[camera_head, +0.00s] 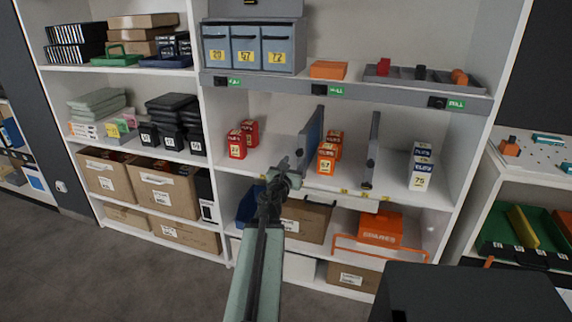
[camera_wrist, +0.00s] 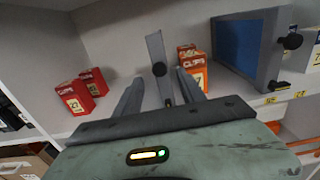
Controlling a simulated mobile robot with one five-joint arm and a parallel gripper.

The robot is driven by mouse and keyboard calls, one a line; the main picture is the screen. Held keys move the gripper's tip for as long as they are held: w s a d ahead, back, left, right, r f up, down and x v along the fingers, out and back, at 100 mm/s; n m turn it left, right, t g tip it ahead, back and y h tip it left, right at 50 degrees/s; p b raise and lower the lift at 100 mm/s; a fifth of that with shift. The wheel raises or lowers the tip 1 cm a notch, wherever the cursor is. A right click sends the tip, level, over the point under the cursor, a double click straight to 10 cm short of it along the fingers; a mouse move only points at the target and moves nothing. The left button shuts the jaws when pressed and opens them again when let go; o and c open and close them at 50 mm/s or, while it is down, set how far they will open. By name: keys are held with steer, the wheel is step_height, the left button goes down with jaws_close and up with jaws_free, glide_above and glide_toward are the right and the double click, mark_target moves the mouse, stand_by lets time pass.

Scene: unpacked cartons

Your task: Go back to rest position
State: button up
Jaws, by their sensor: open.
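My gripper (camera_head: 283,172) is in front of the middle shelf of the white shelving unit, at the end of my outstretched arm. In the wrist view my gripper (camera_wrist: 160,88) points at the shelf with its two fingers apart. Nothing is held between them. A grey divider (camera_wrist: 155,58) shows beyond and between the fingers. An orange CLIPS box (camera_wrist: 199,78) stands just beyond the right finger, partly hidden by it. Two red boxes (camera_wrist: 75,98) stand left of the fingers.
In the head view, red boxes (camera_head: 237,145), orange boxes (camera_head: 326,160) and white-and-blue boxes (camera_head: 420,175) stand on the middle shelf (camera_head: 275,155). Upright dividers (camera_head: 311,138) and (camera_head: 372,150) flank the orange boxes. Cartons (camera_head: 305,220) and an orange crate (camera_head: 380,229) sit below. Grey floor (camera_head: 130,275) is clear at left.

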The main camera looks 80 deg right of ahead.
steer(key=shift+s, duration=0.1)
steer(key=shift+s+d, duration=0.1)
steer(key=shift+s, duration=0.15)
